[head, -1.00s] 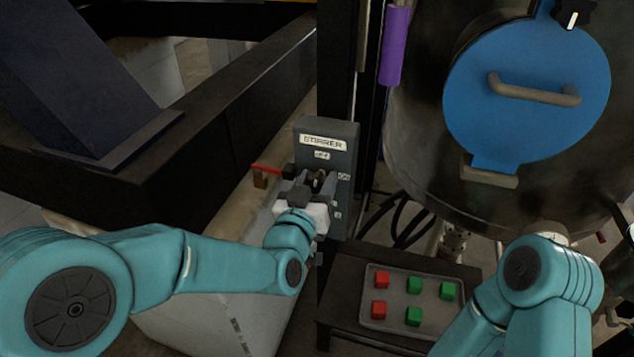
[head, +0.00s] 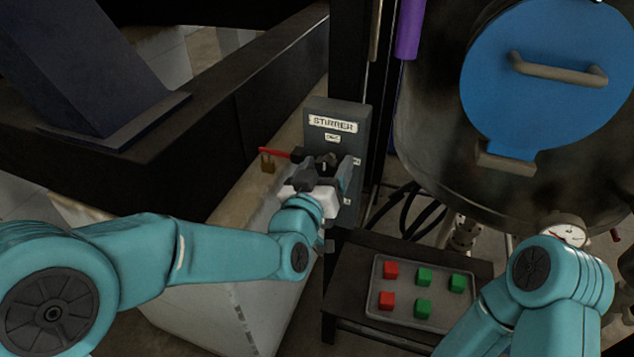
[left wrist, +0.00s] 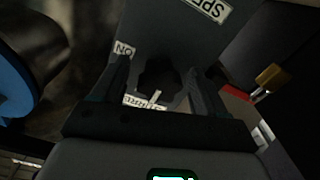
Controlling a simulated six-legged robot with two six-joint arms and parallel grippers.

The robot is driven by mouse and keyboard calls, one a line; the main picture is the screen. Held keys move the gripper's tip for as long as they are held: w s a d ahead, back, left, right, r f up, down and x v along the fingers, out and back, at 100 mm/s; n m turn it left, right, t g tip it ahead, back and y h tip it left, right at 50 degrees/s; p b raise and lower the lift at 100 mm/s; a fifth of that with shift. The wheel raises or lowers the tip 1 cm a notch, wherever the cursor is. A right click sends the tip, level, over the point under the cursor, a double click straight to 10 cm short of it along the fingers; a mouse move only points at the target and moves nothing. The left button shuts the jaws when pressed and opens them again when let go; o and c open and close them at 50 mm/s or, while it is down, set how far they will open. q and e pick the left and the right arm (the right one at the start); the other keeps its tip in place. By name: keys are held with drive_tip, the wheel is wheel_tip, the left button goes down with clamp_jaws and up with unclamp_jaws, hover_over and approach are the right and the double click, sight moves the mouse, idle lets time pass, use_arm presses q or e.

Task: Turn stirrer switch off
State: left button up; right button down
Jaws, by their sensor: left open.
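The grey stirrer switch box (head: 352,118) stands on a dark post, with a "STIRRER" label and a smaller label below it. My left gripper (head: 328,168) is at the box front, its fingers on either side of the dark knob. In the left wrist view the knob (left wrist: 160,78) sits between the open, spread fingers, with gaps beside it. A white mark on the knob points down in that picture, toward a partly hidden label (left wrist: 145,103). An "ON" label (left wrist: 125,49) is at the left finger. My right arm shows at lower right; its gripper is out of view.
A red lever (head: 274,151) with a brass padlock (head: 267,162) sits just left of my gripper. A tray (head: 395,318) with red and green cubes lies below right. A vessel with a blue hatch (head: 550,90) stands at right, a dark beam (head: 240,120) at left.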

use_arm(q)
drive_tip(key=b+v, duration=0.4)
drive_tip(key=v, duration=1.2)
drive_tip(key=shift+b, duration=0.35)
drive_tip(key=w+a+f+n+g+y, duration=0.15)
drive_tip(key=a+f+g, duration=0.3)
drive_tip(key=f, duration=0.95)
drive_tip(key=w+a+f+g+y, duration=0.1)
drive_tip(key=a+f+g+y, duration=0.3)
drive_tip(key=f, duration=1)
drive_tip(key=s+d+f+g+h, duration=0.1)
drive_tip(key=s+f+g+h, duration=0.3)
drive_tip(key=s+f, duration=1.3)
drive_tip(key=shift+d+f+n+g, duration=0.2)
drive_tip(key=shift+f+n+g, duration=0.25)
drive_tip(key=shift+g, duration=1.7)
drive_tip(key=shift+s, duration=0.15)
